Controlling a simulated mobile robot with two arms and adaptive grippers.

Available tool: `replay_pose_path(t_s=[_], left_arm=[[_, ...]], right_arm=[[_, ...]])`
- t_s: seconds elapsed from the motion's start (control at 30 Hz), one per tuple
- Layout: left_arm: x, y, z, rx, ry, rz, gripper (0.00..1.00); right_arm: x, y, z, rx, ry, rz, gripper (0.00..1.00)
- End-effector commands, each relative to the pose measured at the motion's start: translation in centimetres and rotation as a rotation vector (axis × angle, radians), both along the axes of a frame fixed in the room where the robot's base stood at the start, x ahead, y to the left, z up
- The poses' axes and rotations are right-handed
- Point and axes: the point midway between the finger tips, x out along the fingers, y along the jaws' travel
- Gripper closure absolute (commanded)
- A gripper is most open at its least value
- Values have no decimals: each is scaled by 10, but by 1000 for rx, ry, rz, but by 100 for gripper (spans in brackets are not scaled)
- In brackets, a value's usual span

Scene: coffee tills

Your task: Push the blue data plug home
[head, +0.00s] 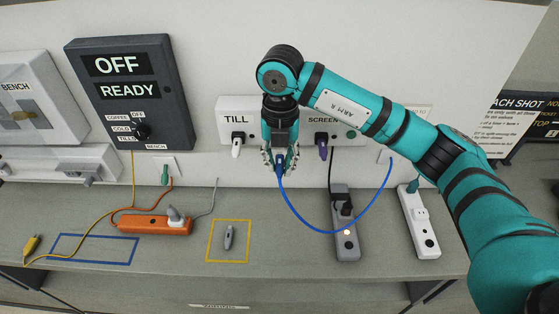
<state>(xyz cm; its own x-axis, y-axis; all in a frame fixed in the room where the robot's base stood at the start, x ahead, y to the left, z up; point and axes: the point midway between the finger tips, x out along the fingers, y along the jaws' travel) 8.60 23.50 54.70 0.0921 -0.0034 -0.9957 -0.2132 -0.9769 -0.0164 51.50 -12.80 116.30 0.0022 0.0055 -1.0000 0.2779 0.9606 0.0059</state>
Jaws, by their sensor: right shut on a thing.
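My right gripper (280,163) hangs down in front of the wall, between the TILL socket box (236,106) and the SCREEN socket box (323,115). It is shut on the blue data plug, which is mostly hidden between the fingers. The plug's blue cable (302,224) loops down from the fingertips over the bench and up to the wall at the right. Any port behind the gripper is hidden, so I cannot tell how deep the plug sits. My left gripper is not in view.
A white plug (236,150) and a purple plug (323,152) sit beside my gripper. An orange power strip (154,225), a grey strip (344,226) and a white strip (419,229) stand on the bench. A grey tool (228,237) lies in a yellow outline.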

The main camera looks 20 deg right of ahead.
Motion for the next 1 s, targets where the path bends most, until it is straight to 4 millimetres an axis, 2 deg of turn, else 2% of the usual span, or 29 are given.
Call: replay_pose_path(t_s=[0.6, 1.0], left_arm=[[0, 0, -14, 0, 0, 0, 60], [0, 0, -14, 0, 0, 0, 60]], right_arm=[[29, -8, -1, -1, 0, -1, 100], [31, -9, 0, 0, 0, 1, 100]])
